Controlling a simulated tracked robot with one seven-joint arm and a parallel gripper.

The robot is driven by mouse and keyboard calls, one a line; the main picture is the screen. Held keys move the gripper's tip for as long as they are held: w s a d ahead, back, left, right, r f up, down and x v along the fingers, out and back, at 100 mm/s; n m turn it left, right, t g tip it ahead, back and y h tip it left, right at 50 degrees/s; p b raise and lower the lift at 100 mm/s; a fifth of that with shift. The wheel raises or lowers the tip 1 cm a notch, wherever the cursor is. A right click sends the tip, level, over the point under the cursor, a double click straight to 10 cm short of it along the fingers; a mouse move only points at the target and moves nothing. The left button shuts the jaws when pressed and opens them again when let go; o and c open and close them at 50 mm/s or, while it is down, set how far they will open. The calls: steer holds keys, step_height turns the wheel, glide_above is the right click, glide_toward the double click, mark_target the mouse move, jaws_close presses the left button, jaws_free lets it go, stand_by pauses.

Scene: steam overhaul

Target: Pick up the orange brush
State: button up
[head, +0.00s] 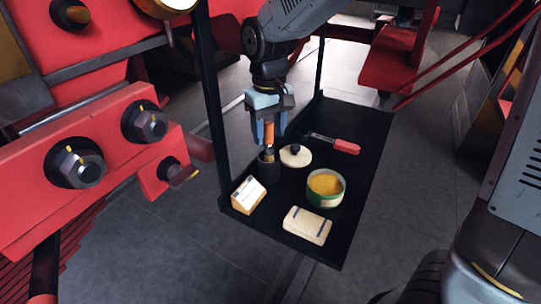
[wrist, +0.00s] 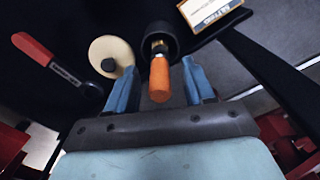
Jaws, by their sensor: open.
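The orange brush (head: 269,133) stands upright in a dark cup (head: 268,168) on the black tray, its orange handle pointing up. In the wrist view the brush handle (wrist: 159,78) points toward the camera, between the two blue fingers, with the dark cup (wrist: 160,38) behind it. My gripper (head: 268,135) is above the cup with its fingers open on either side of the handle. In the wrist view my gripper (wrist: 160,82) shows a gap between the handle and each finger. The bristle end is hidden in the cup.
The black tray (head: 352,200) also holds a pale round lid (head: 297,157) with a dark knob, a red-handled tool (head: 344,146), a green tin (head: 325,188) of yellow material, a cream box (head: 307,225) and a small labelled block (head: 248,195). Black uprights flank the tray. Red machinery (head: 110,140) with large nuts stands left.

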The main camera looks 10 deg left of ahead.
steer(key=shift+f, duration=0.85)
jaws_close()
